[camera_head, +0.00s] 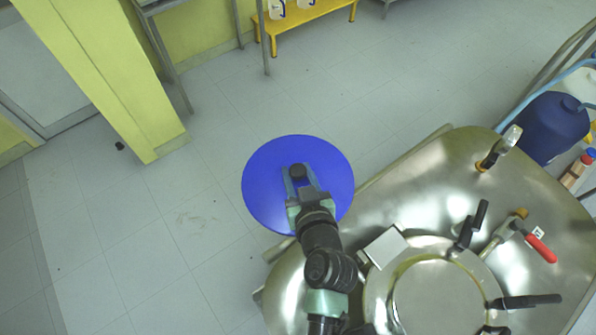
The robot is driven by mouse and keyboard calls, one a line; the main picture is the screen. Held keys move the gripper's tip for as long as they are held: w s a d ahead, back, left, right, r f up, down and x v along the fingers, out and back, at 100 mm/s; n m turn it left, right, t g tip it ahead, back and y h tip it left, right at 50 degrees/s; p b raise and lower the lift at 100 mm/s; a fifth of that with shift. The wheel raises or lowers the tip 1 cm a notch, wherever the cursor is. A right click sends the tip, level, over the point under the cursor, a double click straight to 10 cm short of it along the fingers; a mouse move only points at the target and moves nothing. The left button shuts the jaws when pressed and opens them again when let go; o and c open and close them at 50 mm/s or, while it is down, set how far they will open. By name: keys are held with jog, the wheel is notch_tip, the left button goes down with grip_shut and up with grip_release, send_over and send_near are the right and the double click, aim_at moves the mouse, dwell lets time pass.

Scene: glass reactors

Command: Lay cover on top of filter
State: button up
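The cover (324,158) is a flat round blue disc with a dark knob in its middle. My gripper (298,178) reaches over the disc from below in the picture, with its fingers on either side of the knob. It appears shut on the knob, holding the disc out over the floor, left of the steel unit. No label marks the filter. A steel unit with a round hatch (437,300) is at the lower right, and I cannot tell whether it is the filter.
The steel top (390,215) carries black clamp handles (466,232), a red-handled valve (540,247) and a fitting (500,148). A blue drum (550,125) stands at right. A yellow pillar (110,80) is at upper left. The tiled floor (140,240) at left is open.

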jog(key=o, duration=0.5)
jog(key=shift+c, duration=0.2)
jog(key=shift+r, duration=0.15)
